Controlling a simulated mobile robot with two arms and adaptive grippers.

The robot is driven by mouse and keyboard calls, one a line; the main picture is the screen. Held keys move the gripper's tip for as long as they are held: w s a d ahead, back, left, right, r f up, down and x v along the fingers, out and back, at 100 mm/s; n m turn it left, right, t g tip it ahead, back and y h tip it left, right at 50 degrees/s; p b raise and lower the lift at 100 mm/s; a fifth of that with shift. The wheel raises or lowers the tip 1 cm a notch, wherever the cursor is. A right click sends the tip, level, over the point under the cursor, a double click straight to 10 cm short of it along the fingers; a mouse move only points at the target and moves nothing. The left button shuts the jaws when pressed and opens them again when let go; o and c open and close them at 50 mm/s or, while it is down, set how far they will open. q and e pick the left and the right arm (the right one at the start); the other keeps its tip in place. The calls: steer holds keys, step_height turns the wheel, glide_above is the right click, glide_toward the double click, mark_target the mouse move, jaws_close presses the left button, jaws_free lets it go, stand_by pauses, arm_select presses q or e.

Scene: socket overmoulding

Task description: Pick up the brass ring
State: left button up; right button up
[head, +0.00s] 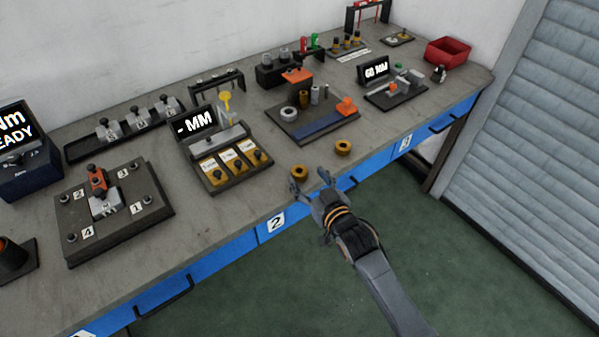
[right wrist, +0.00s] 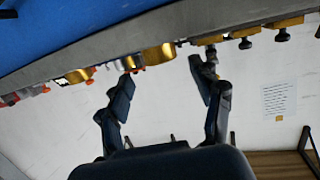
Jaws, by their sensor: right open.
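Two brass rings lie near the table's front edge in the head view: a nearer ring (head: 299,173) and a farther ring (head: 343,147) to its right. My right gripper (head: 311,182) is open and empty, at the front edge close to the nearer ring. In the right wrist view, which is upside down, a brass ring (right wrist: 158,54) shows beyond and between the open fingers (right wrist: 163,78). The other ring (right wrist: 78,75) is further left. Neither ring is held. My left gripper is not in view.
The grey workbench (head: 245,205) has blue drawers with handles below its edge. Behind the rings are a gauge stand reading "- MM" (head: 194,125), a dark tray (head: 290,128) with small cylinders, and a "60 MM" unit (head: 375,70). A red bin (head: 447,50) stands far right.

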mark_target(303, 176)
steer(key=shift+f+x, duration=0.25)
steer(key=shift+x, duration=1.05)
steer(key=shift+f+x, duration=0.25)
steer(key=shift+x, duration=1.05)
steer(key=shift+s+a, duration=0.1)
steer(key=c, duration=1.3)
steer(key=shift+c, duration=0.2)
